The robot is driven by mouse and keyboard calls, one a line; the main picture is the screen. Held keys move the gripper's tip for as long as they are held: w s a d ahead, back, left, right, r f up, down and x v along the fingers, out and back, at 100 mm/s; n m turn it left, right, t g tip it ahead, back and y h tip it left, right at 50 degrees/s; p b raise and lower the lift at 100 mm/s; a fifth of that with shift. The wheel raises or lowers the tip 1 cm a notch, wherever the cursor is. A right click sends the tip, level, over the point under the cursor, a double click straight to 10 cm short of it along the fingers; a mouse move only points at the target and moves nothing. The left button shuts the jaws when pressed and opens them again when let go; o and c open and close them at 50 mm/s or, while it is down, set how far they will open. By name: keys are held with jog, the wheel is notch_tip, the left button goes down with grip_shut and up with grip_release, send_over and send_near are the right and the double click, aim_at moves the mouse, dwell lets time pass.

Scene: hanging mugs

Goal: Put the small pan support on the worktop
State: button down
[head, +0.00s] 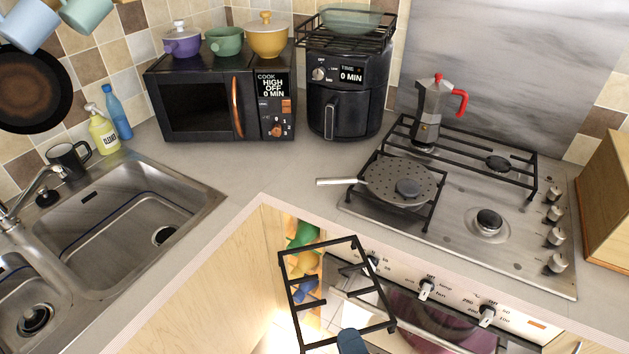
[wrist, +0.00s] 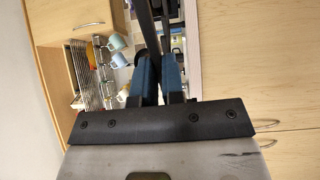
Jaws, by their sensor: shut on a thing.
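The small pan support (head: 290,290), a black rectangular metal frame with short inward prongs, hangs in the air in front of the worktop (head: 250,175) and the oven front. My gripper (head: 352,342) shows only as a blue fingertip at the bottom of the head view, at the near side of the frame. In the wrist view my gripper (wrist: 160,80) has its blue fingers shut on a black bar of the pan support (wrist: 148,28). The rest of the support is mostly out of that view.
The hob (head: 460,255) has a bare front right burner (head: 489,222). A perforated pan (head: 400,183) and a moka pot (head: 430,110) stand on other supports. The worktop between sink (head: 120,215) and hob is clear. A microwave (head: 215,105) and air fryer (head: 343,105) stand behind.

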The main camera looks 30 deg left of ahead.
jog(key=shift+x, duration=1.35)
jog(key=x, duration=2.5)
jog(key=shift+w+a+f, duration=0.15)
jog(key=shift+w+f, duration=0.05)
jog(key=shift+f, duration=0.15)
jog(key=shift+w+a, duration=0.1)
jog(key=shift+w+a+f, duration=0.35)
jog(key=shift+w+a, duration=0.25)
jog(key=shift+a, duration=0.1)
jog(key=shift+w+a+f, duration=0.4)
jog(key=shift+w+a, duration=0.15)
jog(key=shift+a, duration=0.1)
jog(key=c, duration=1.2)
grip_release()
jog(key=shift+f, duration=0.1)
